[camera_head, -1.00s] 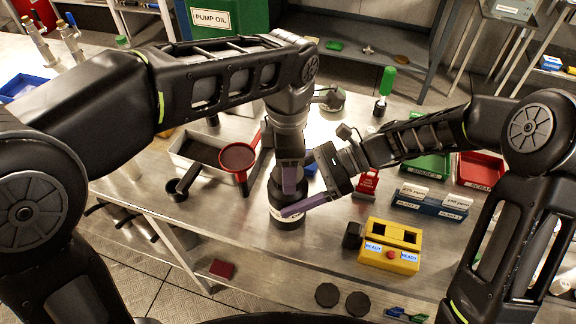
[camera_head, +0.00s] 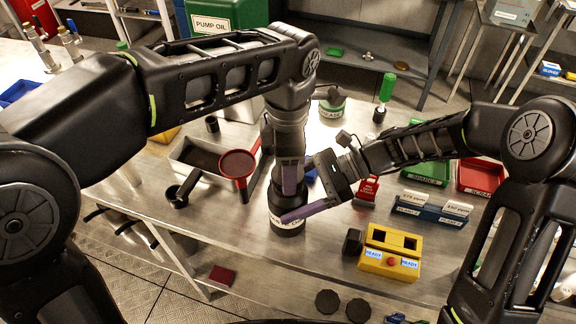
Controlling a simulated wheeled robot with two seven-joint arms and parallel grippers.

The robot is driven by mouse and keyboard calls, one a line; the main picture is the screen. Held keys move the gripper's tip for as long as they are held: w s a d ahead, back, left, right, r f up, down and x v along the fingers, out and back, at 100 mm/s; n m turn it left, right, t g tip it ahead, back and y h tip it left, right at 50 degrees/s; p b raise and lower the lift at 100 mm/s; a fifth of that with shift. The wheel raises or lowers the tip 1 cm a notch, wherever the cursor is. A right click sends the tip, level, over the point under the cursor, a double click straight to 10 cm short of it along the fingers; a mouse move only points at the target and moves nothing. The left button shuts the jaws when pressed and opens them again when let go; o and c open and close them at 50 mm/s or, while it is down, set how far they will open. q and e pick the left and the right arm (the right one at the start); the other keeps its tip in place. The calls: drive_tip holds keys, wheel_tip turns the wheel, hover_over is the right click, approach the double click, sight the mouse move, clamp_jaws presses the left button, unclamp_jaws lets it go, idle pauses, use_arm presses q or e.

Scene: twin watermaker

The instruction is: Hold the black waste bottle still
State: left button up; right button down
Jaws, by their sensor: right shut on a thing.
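The black waste bottle (camera_head: 288,226) stands upright on the metal bench near its front edge, with a pale label band low on its side. My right gripper (camera_head: 296,213) reaches in from the right, and its purple finger lies across the bottle's side; it is shut on the bottle. My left gripper (camera_head: 289,180) points down over the bottle's top, with a purple finger showing there. The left arm's wrist and the fingers hide the bottle's neck, and the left gripper's opening is not clear.
A red-rimmed round sieve or funnel (camera_head: 238,164) and a grey tray (camera_head: 186,149) lie left of the bottle. A yellow box (camera_head: 388,264) and a blue rack (camera_head: 428,211) stand to the right. Green (camera_head: 428,171) and red (camera_head: 481,177) bins sit behind.

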use_arm(q)
drive_tip(key=shift+r, duration=2)
use_arm(e)
unclamp_jaws()
drive_tip(key=shift+d, duration=0.1)
use_arm(q)
drive_tip(key=shift+f+b, duration=0.8)
drive_tip(key=shift+r+p, duration=1.25)
use_arm(e)
drive_tip(key=v, duration=1.2)
